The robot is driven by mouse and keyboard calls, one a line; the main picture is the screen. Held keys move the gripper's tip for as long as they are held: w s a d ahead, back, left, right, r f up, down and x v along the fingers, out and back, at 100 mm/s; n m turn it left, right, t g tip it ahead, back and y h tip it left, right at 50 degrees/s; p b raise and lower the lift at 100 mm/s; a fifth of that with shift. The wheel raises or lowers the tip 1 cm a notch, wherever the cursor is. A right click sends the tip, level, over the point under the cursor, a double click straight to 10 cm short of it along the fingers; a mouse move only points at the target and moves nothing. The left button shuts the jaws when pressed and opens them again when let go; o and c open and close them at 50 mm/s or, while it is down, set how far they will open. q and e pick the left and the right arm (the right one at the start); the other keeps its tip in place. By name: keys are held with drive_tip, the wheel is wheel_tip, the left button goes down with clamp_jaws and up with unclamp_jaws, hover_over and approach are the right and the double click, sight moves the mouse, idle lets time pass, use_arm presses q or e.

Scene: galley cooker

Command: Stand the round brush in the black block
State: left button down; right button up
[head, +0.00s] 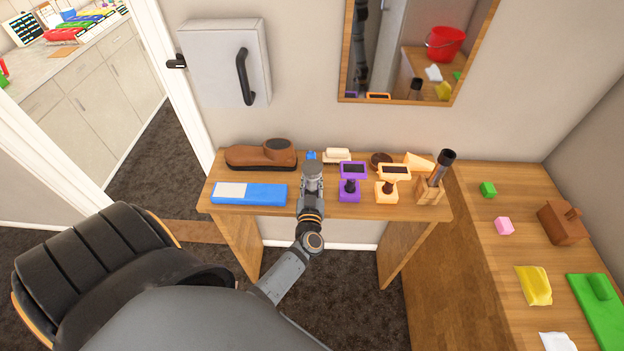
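I cannot pick out a black block or a round brush for certain. A dark cylinder (441,166) leans in a small wooden holder (430,191) at the table's right end. A dark brown round thing (381,159) lies at the back of the table. A purple piece and an orange piece, each with a dark top, stand in front: purple (350,192), orange (386,194). My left gripper (312,165) points at the table's middle, near a small blue thing (311,155) partly hidden behind it. Its fingers are too small to read. My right gripper is out of view.
A brown shoe (262,155), a blue box (250,193) and a white block (337,155) share the wooden table (228,209). A mirror (400,98) hangs behind. A side counter (480,262) at right holds small coloured things.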

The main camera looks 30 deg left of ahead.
use_arm(q)
drive_tip(key=shift+f, duration=0.1)
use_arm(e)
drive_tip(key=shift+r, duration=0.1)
use_arm(q)
drive_tip(key=shift+c, duration=2)
unclamp_jaws()
drive_tip(key=shift+s+d, duration=0.1)
